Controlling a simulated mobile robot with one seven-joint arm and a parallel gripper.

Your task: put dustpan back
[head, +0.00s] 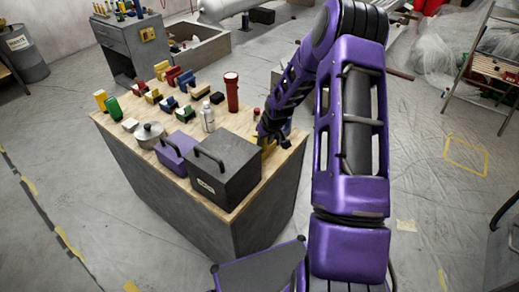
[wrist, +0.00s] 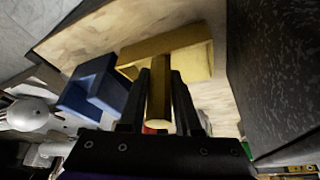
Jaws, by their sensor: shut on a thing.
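The yellow dustpan (wrist: 190,58) has a broad flat part and a round handle. In the wrist view my gripper (wrist: 158,85) has one finger on each side of the handle and is shut on it. The broad part lies just beyond the fingertips, over the wooden tabletop; I cannot tell whether it touches the wood. In the head view my gripper (head: 272,135) is low at the table's right end, behind the black toolbox. Only a bit of the dustpan (head: 268,150) shows there; the toolbox and my gripper hide the rest.
The black toolbox (head: 222,172) stands close beside my gripper. A blue item (wrist: 88,88) is near the dustpan. The wooden-topped table (head: 118,130) also holds a purple box (head: 176,152), a pot (head: 150,134), a white bottle (head: 208,118), a red flashlight (head: 231,92) and several coloured items.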

